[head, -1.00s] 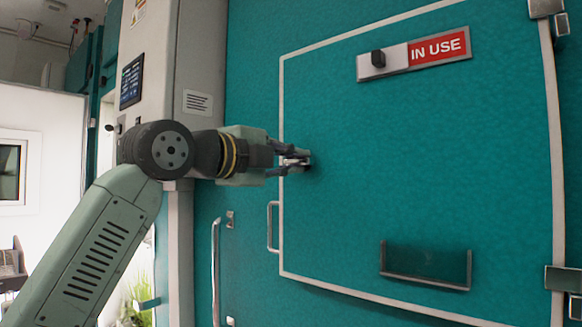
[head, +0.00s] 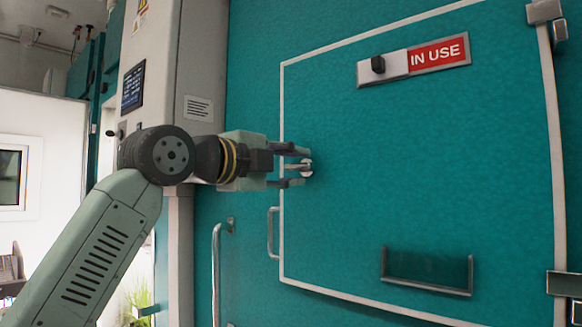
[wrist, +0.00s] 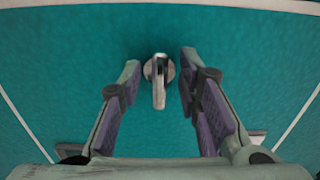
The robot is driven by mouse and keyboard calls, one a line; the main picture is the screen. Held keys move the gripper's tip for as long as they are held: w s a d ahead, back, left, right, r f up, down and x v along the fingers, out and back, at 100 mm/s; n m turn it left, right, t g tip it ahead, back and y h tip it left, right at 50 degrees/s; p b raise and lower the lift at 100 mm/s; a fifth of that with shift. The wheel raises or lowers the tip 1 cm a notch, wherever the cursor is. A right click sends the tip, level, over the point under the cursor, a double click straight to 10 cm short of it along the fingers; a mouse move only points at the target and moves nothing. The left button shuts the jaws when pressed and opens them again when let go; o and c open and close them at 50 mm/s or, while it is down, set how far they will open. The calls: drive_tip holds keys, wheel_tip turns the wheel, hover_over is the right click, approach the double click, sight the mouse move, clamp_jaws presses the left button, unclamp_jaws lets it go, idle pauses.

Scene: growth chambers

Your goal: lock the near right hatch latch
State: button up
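The hatch latch (head: 307,168) is a small silver lever on a round base at the left edge of the teal hatch panel (head: 380,180). In the head view its lever lies about level and points left over the pale border. In the wrist view the latch (wrist: 159,84) shows between the fingers, its lever pointing down the picture. My gripper (head: 297,167) is open, one finger above the latch and one below it. In the wrist view my gripper (wrist: 160,66) has a visible gap on each side of the lever.
An IN USE sign (head: 437,52) with a black slider knob is high on the hatch. A bar handle (head: 272,232) is below the latch, and a clear holder (head: 427,270) is low on the panel. A grey column with a screen (head: 133,88) stands left.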

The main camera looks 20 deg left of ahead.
drive_tip(key=v, duration=1.2)
idle(0.4)
